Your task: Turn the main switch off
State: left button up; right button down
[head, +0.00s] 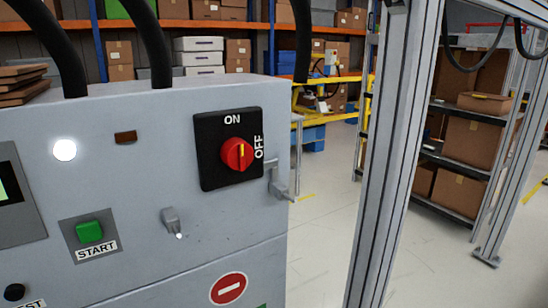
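The main switch is a red rotary knob (238,154) on a black square plate (213,165) at the upper right of the grey control box. The plate reads ON at the top and OFF, turned sideways, on the right. The knob's yellow mark stands upright, toward ON. Neither of my grippers shows in the head view, and nothing touches the knob.
The grey box (160,225) has a green START button (90,232), a small toggle (172,222), a lit white lamp (65,150) and a side latch (278,180). Black cables rise from its top. A metal frame post (388,150) stands right of it, with clear floor between.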

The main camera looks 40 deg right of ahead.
aim_at(236, 153)
jog(key=z, duration=1)
jog(key=k+l+z, duration=0.2)
jog(key=k+z, duration=0.25)
jog(key=k+l+z, duration=0.2)
jog(key=l+z, duration=0.2)
jog(key=j, duration=0.1)
